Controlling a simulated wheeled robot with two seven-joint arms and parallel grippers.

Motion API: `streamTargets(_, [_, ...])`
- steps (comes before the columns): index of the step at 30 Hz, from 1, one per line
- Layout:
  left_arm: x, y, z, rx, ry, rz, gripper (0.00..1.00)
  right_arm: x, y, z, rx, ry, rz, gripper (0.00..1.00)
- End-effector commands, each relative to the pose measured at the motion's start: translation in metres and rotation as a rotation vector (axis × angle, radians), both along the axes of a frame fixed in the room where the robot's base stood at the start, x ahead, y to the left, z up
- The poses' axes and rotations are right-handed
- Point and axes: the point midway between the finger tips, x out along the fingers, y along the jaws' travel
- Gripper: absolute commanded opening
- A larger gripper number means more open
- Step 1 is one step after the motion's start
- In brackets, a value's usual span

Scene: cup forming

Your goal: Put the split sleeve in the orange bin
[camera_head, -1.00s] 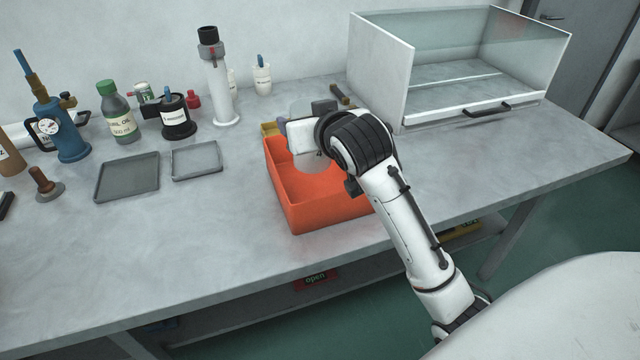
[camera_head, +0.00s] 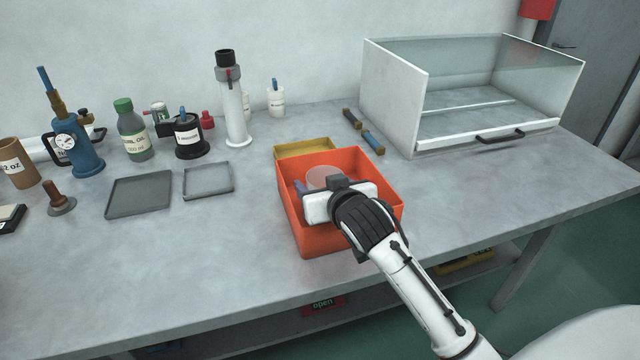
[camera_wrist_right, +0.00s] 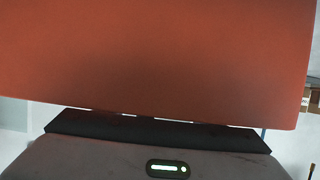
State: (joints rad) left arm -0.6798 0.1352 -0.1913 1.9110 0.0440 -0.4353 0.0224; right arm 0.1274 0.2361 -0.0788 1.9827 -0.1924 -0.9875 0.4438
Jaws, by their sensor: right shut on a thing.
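The orange bin (camera_head: 355,232) stands on the bench near the middle of the head view, open at the top. My right gripper (camera_head: 322,193) is down at the bin's opening, shut on a pale translucent round piece (camera_head: 323,177), which looks like the split sleeve. The piece shows just past the gripper, inside the bin's outline; its lower part and any split are hidden. A small purple-blue part (camera_head: 298,187) shows beside the gripper; I cannot tell what it is. In the right wrist view an orange bin wall (camera_wrist_right: 160,60) fills most of the picture. My left gripper is not in view.
A yellow tray (camera_head: 305,149) sits directly behind the bin. Two handled tools (camera_head: 372,141) lie to its right, before a glass-fronted cabinet (camera_head: 400,95). Grey trays (camera_head: 139,196), bottles and a white column (camera_head: 235,110) stand left. The bench front left of the bin is clear.

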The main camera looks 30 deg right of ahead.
Motion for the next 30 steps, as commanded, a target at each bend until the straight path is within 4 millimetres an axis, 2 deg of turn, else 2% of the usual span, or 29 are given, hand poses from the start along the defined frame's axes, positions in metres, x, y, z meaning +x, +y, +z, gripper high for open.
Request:
streamTargets(3, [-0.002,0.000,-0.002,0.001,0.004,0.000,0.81,0.000,0.000,-0.004,0.000,0.001,0.000,0.37])
streamTargets(4, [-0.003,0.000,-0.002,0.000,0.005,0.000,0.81,0.000,0.000,-0.004,0.000,0.001,0.000,0.61])
streamTargets(7, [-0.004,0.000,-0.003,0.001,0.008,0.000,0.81,0.000,0.000,-0.003,0.000,0.000,0.000,0.77])
streamTargets(19, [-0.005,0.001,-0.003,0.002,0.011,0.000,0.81,-0.002,0.001,0.002,0.000,-0.001,0.001,0.78])
streamTargets(23, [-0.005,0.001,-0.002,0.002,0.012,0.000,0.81,-0.020,0.005,0.009,0.001,-0.001,0.002,0.78])
streamTargets(30, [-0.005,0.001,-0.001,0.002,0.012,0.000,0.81,-0.068,0.017,0.029,0.001,0.000,0.001,0.78])
